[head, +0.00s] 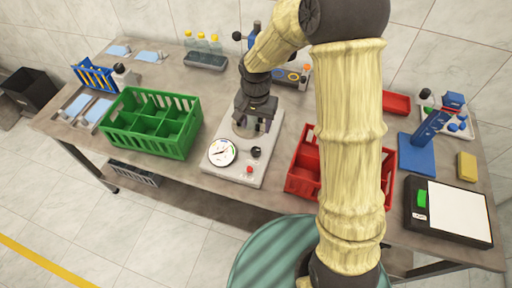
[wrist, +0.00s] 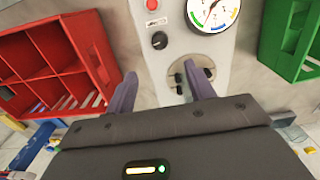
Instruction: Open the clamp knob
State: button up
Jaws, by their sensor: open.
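A pale grey machine (head: 238,188) stands mid-table with a round dial gauge (head: 221,152), a black knob (head: 256,151) and a red button (head: 249,169). In the wrist view the black knob (wrist: 159,40) has a light mark, and it lies beyond the fingertips. A small fitting with dark parts (wrist: 180,79) shows beside my right finger in that view. I cannot tell which of these is the clamp knob. My gripper (head: 254,126) is open, pointing down over the back part of the machine. Its fingers (wrist: 162,72) hold nothing. My gripper partly hides the machine there.
A green divided crate (head: 150,143) stands left of the machine, and a red divided crate (head: 302,180) right of it, partly behind my arm. Bottles in a rack (head: 205,60) stand behind. A blue stand (head: 417,153) and a black device with a white plate (head: 450,212) are at right.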

aim_at(256, 149)
notch_tip(256, 149, down, 14)
jog(key=shift+r+p, duration=0.2)
jog(key=shift+p, duration=0.2)
jog(key=c, duration=1)
